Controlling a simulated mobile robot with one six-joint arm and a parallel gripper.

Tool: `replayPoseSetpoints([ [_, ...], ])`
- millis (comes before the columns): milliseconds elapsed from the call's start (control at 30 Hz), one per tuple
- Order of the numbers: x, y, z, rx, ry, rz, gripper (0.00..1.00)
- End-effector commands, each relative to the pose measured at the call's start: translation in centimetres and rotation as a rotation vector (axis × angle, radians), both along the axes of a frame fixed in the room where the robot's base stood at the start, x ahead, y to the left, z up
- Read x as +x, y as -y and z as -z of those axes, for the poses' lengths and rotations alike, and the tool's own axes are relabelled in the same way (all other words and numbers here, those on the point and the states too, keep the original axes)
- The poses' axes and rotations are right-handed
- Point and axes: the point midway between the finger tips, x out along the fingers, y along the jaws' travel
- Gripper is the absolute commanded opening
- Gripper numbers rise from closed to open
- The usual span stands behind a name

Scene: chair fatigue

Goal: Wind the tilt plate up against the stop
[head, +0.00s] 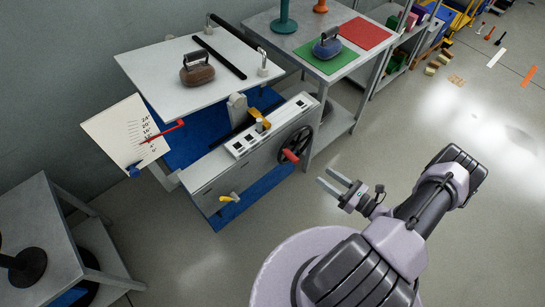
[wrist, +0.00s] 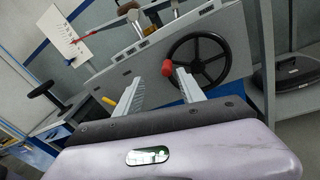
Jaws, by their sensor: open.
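The tilt plate (head: 185,70) is a pale grey plate above the blue-based bench unit, and it looks slightly tilted. A brown weight with a handle (head: 197,70) sits on it. A black handwheel (head: 297,145) with a red knob (head: 290,156) is on the unit's front panel; the wheel (wrist: 199,60) and knob (wrist: 167,68) also show in the wrist view. A white angle scale (head: 127,132) with a red pointer (head: 165,131) stands at the left. My gripper (head: 327,181) is open and empty, in front of the handwheel and apart from it. I cannot make out the stop for certain.
A side table holds a green mat (head: 338,64) with a blue weight (head: 327,44) and a red mat (head: 365,33). A yellow lever (head: 230,198) sticks out low on the unit's front. A grey table (head: 38,215) stands at left. The floor around my arm is clear.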

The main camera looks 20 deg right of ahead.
Motion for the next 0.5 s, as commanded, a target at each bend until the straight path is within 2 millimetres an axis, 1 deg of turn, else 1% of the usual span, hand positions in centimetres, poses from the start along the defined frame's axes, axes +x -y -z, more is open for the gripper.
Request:
replayPoseSetpoints([
  [33,-0.8,0.0,1.6,0.042,-0.004,0.061,0.46],
  [100,-1.5,0.0,3.0,0.077,-0.005,0.123,0.46],
  [167,-1.5,-0.1,3.5,0.089,-0.004,0.143,0.46],
  [200,-1.1,-0.2,3.7,0.092,-0.005,0.148,0.46],
  [267,-0.1,-0.6,3.7,0.093,-0.005,0.143,0.46],
  [367,2.5,-1.7,3.8,0.091,-0.005,0.138,0.46],
  [500,6.4,-3.2,3.8,0.091,-0.005,0.136,0.46],
])
